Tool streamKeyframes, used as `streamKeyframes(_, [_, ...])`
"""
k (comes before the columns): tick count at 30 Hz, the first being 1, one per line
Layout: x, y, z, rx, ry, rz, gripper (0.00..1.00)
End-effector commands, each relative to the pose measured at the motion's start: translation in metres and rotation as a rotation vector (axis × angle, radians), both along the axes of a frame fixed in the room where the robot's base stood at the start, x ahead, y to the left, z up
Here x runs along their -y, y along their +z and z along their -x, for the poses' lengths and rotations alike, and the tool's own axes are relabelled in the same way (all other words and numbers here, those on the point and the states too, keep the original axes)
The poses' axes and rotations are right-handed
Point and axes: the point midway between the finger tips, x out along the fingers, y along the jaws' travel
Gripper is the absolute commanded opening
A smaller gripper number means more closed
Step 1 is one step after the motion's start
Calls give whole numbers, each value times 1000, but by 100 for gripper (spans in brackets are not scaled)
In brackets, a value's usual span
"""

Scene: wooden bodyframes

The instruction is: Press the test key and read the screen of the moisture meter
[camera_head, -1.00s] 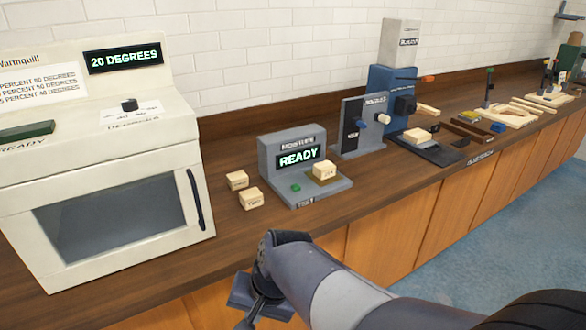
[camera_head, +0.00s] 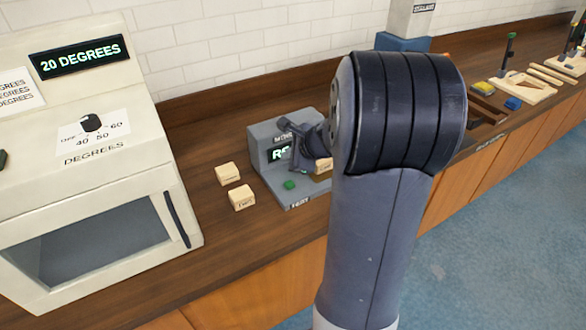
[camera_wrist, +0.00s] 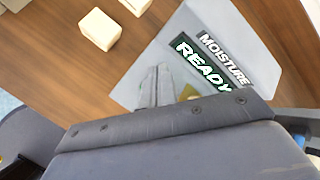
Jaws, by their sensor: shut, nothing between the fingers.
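The grey moisture meter (camera_head: 261,152) stands on the wooden counter, partly hidden behind my arm in the head view. Its green test key (camera_head: 289,184) is uncovered at the front left of the base. The screen (camera_head: 274,155) is mostly blocked there; in the wrist view the screen (camera_wrist: 203,65) reads READY under the word MOISTURE. A wooden block (camera_head: 323,165) sits on the meter's base, partly covered. My gripper (camera_wrist: 157,82) is shut and empty, over the meter's base in front of the screen. The wrist view does not clearly show the key or any contact.
Two pale wooden blocks, (camera_head: 228,173) and (camera_head: 242,197), lie on the counter left of the meter. A white oven (camera_head: 150,165) reading 20 DEGREES stands further left. Other stations line the counter to the right, partly hidden by my arm. Blue floor (camera_head: 490,240) is clear.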

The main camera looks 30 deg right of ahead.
Motion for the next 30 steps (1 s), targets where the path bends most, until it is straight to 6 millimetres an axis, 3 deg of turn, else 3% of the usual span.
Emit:
streamKeyframes(5, [13,3,-5,6,-57,-30,0])
streamKeyframes(19, [13,-1,-6,6,-58,-31,0])
streamKeyframes(30, [12,-38,-5,6,-58,-31,0])
